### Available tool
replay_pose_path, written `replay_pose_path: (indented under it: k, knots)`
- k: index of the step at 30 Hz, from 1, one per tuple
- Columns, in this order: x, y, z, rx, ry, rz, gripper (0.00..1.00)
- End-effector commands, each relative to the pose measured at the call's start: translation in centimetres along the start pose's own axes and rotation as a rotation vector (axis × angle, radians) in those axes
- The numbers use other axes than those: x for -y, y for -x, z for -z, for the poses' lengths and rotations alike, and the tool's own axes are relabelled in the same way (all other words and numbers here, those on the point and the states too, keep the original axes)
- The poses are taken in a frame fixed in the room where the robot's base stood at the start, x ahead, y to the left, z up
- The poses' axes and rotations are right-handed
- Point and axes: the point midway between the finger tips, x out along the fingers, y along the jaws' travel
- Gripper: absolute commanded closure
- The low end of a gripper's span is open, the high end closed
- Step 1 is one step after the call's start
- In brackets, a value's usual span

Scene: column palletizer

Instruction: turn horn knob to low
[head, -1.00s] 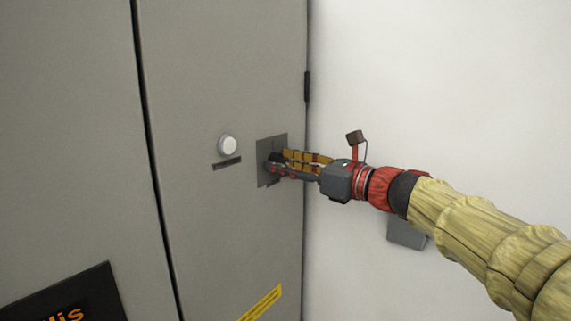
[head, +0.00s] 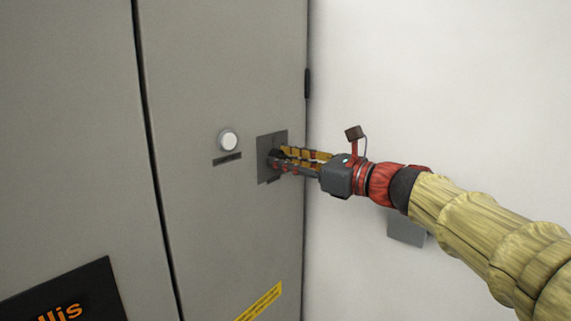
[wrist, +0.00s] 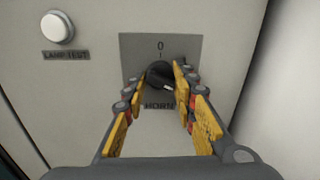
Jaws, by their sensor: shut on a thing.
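The horn knob (wrist: 158,74) is a round black knob on a grey plate marked 0 above and HORN below, in the wrist view. A pale mark on it points to the lower right. The plate (head: 267,141) sits on the grey cabinet door in the head view, where my fingers mostly cover the knob. My gripper (wrist: 161,78) reaches in from the right, with its yellow-padded fingers on either side of the knob, shut on it. It also shows in the head view (head: 276,160). Finger contact on the knob's far sides is hard to see.
A white round lamp test button (head: 228,140) with a dark label (head: 227,159) is left of the plate. A yellow strip (head: 258,303) is lower on the door. A white wall (head: 440,80) stands to the right, with a grey box (head: 405,229) below my arm.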

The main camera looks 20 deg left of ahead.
Motion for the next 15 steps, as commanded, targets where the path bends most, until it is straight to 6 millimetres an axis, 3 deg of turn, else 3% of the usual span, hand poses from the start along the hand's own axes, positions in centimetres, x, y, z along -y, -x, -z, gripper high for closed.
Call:
replay_pose_path:
  k: [15]
  knots:
    - [0.07,0.02,0.47,0.001,0.426,0.001,0.98]
